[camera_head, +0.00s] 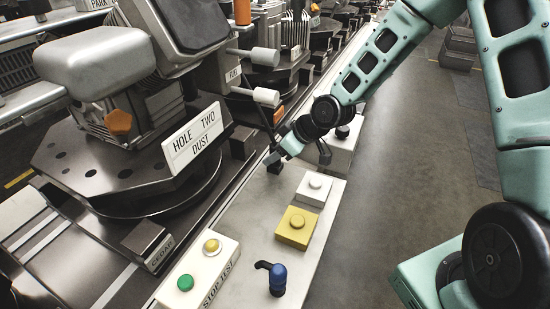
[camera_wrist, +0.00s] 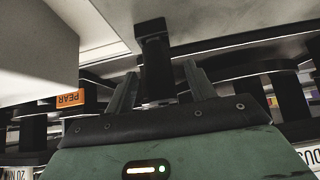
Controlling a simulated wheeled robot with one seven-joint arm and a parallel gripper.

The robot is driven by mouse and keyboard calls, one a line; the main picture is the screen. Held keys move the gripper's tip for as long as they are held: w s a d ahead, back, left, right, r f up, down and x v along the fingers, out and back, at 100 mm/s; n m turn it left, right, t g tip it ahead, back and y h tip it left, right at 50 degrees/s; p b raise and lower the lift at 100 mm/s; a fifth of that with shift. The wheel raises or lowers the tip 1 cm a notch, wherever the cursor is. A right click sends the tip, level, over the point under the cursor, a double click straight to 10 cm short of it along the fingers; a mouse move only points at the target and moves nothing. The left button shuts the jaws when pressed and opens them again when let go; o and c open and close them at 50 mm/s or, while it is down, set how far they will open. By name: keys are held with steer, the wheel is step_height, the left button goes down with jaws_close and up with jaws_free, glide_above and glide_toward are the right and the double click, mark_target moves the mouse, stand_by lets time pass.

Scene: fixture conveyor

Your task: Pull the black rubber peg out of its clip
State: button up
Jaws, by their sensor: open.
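A black piece (camera_wrist: 157,70) with a wider black block at one end shows in the wrist view. It looks like the peg, but I cannot make out where peg and clip divide. My gripper (camera_wrist: 162,72) is open, with one finger on each side of this piece in the picture. I see no finger clearly touching it. In the head view my gripper (camera_head: 294,156) is low by the edge of the pale bench (camera_head: 255,252), and a small dark block (camera_head: 275,167) shows just below one finger.
On the bench are a white button box (camera_head: 314,188), a yellow button box (camera_head: 296,227), a blue-handled part (camera_head: 278,279) and a box with green and yellow buttons (camera_head: 202,272). The "HOLE TWO DUST" sign (camera_head: 193,139) and machine stand left. Open floor lies right.

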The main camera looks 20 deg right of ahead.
jaws_close()
steer(key=shift+r+p, duration=1.05)
steer(key=shift+r, duration=0.05)
stand_by(0.4)
steer(key=shift+r+p, duration=2.25)
steer(key=shift+r, duration=0.2)
